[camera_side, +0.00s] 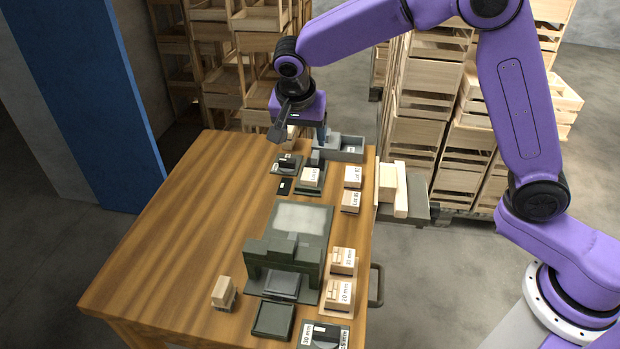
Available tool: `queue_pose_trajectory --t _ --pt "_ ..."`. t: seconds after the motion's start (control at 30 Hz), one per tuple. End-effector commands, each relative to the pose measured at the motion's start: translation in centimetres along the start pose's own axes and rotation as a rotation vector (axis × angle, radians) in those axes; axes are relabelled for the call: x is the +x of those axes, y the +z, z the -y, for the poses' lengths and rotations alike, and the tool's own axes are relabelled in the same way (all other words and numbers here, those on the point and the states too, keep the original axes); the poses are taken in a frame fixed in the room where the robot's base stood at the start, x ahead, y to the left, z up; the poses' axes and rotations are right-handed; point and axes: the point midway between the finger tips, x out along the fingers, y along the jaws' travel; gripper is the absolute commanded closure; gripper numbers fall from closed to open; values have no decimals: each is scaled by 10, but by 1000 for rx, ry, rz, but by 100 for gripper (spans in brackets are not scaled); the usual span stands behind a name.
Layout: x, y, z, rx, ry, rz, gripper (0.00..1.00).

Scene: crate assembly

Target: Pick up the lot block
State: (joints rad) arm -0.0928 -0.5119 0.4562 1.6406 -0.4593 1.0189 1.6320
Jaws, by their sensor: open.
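Small wooden blocks with white printed labels stand on the table. One block (350,201) right of centre has a label that seems to begin with "Lot". Another labelled block (311,177) sits on a dark green holder left of it, and its label may also read "Lot". A third block (353,176) stands just behind the first, its print too small to read surely. My gripper (299,133) is open over the far end of the table, behind these blocks. A pale wooden piece shows partly behind it; I cannot tell whether anything is between the fingers.
A dark green fixture (284,255) fills the table's middle. A grey tray (346,148) lies right of my gripper. More labelled blocks (340,292) line the right edge, and a small wooden piece (223,292) stands at front left. The table's left side (180,230) is clear.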

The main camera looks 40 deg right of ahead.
Motion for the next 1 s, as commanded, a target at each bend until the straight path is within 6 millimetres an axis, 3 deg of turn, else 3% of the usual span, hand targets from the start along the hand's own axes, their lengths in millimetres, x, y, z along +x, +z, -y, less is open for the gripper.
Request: queue_pose_trajectory --t 0.5,0.87,1.0 --pt "94 1 -2 -4 5 2 28" --pt "123 2 -3 -4 3 2 28" --pt "143 3 -5 -4 5 2 28"
